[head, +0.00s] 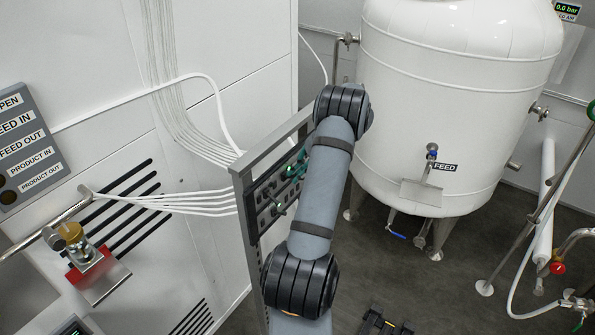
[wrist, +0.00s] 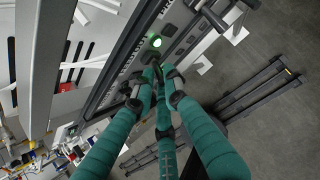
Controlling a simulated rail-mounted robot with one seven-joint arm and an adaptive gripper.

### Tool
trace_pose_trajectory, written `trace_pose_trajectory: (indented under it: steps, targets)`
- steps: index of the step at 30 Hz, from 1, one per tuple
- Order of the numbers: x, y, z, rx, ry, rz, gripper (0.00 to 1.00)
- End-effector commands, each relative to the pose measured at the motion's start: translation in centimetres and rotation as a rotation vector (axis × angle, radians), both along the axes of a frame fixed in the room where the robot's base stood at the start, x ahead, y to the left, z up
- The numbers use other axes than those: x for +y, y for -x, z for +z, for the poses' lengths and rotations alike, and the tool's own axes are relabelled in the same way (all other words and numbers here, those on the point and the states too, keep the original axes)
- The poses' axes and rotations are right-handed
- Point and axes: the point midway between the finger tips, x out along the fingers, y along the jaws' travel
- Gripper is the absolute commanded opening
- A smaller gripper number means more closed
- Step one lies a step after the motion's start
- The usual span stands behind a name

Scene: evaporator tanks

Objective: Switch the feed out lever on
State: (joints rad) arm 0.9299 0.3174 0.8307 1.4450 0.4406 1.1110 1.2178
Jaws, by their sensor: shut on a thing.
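The grey control panel (head: 252,215) stands upright in the middle of the head view, with several small levers on its face. My gripper (head: 296,165) is at the panel's upper part, largely hidden behind my own arm. In the wrist view, the teal fingers of my gripper (wrist: 158,82) come together at the panel face, shut on a small lever whose body they hide. A green lamp (wrist: 155,41) glows on the panel just past the fingertips.
A large white tank (head: 450,90) with a FEED tag (head: 444,167) stands right of the panel. A label board (head: 30,145) reading FEED OUT, among others, hangs at the far left. White hoses (head: 165,203) run to the panel.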

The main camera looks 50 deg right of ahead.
Motion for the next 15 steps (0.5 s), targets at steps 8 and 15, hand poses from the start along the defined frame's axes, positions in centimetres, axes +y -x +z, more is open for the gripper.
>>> trace_pose_trajectory:
  steps: [8, 15]
  targets:
    - [-0.25, 0.01, 0.11, -0.001, 0.008, -0.002, 0.14]
    - [-0.15, 0.02, 0.06, -0.002, 0.005, -0.001, 0.28]
